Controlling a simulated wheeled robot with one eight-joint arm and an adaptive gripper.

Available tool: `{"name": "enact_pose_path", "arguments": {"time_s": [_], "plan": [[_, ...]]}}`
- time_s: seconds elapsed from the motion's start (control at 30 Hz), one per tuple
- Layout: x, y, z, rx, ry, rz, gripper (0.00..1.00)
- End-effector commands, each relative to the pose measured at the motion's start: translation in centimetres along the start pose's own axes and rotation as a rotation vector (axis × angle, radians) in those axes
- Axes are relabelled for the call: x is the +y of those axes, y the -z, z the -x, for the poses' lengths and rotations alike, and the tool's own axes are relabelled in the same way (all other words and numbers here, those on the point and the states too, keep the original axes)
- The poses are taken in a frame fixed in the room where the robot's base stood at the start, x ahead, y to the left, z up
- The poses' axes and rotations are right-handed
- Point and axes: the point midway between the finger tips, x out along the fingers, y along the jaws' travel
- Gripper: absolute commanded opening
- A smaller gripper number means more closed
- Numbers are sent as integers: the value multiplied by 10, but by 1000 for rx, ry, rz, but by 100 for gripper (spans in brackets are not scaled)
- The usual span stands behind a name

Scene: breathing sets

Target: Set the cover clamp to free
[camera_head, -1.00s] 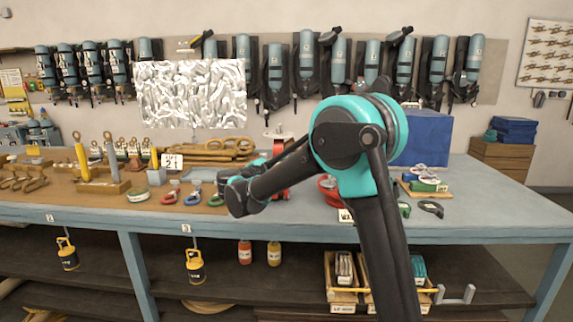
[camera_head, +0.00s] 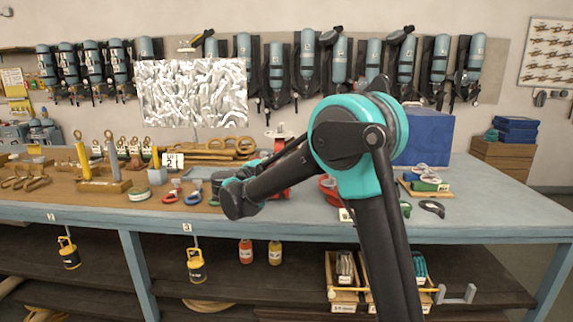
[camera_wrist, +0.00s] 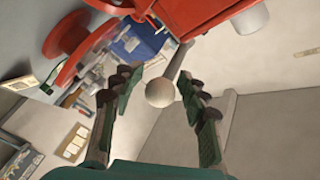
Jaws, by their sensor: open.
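In the wrist view a red device (camera_wrist: 178,14) fills the top, with a grey lever ending in a pale round knob (camera_wrist: 160,92). The knob lies between the two fingers of my gripper (camera_wrist: 161,82), with space on both sides, so my gripper is open and not closed on it. I take the lever for the cover clamp's handle, but cannot read its setting. In the head view red parts (camera_head: 281,187) show behind my forearm on the bench, and my arm hides most of the device and the gripper.
The long bench (camera_head: 480,215) carries carabiners, yellow and grey cylinders and a block with a card on the left. A blue box (camera_head: 425,138) stands behind. The bench's right end is clear.

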Motion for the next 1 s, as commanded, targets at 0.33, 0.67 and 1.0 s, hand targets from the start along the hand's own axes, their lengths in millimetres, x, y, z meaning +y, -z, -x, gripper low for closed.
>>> {"name": "enact_pose_path", "arguments": {"time_s": [0.33,0.67,1.0], "plan": [[0,-1,71,-3,1,0,43],[1,0,97,0,-1,0,43],[1,0,97,0,-1,0,43]]}}
